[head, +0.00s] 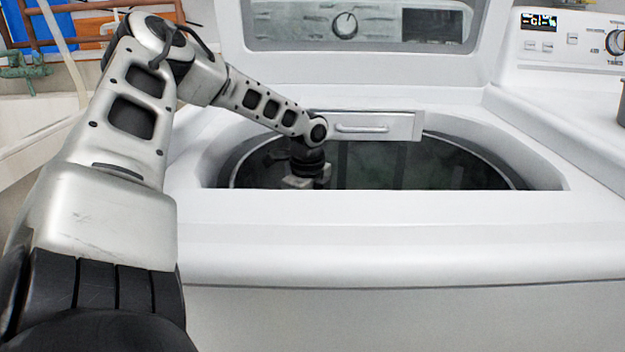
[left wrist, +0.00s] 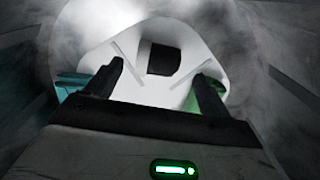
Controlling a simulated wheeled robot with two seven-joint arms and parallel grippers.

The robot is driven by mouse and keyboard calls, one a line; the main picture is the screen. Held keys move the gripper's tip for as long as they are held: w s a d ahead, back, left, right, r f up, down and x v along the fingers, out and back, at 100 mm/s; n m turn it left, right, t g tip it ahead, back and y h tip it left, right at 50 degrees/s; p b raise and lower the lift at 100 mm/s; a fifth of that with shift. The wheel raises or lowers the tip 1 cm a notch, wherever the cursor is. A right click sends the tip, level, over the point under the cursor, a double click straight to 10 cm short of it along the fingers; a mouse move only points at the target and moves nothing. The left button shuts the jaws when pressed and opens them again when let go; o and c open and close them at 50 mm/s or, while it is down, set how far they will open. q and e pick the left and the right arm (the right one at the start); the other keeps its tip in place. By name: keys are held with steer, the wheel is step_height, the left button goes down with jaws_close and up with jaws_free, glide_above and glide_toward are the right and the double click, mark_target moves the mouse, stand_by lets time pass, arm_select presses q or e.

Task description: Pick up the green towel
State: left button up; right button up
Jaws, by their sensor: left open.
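My left arm reaches through the open lid into the washer drum in the head view. My left gripper (head: 303,180) is low in the drum opening, its tips hidden by the front rim. In the left wrist view the left gripper (left wrist: 162,88) has its two dark fingers wide apart with nothing between them but the pale centre piece beyond. Green cloth, seemingly the green towel (left wrist: 192,101), shows in part beside the right finger. A teal patch (left wrist: 70,82) shows left of the left finger; I cannot tell whether it is the same cloth. The towel is hidden in the head view.
The white washer (head: 400,235) has its lid (head: 370,62) raised behind the opening. The drum wall (left wrist: 265,95) closes in around my gripper. A pale centre piece (left wrist: 195,50) stands ahead of the fingers. A second appliance with a control panel (head: 570,45) is at right.

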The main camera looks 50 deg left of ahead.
arm_select(q)
steer(key=shift+a+f+b, duration=0.1)
steer(key=shift+f+b, duration=0.75)
steer(key=shift+f, duration=2.35)
steer(key=shift+c, duration=0.3)
steer(key=c, duration=1)
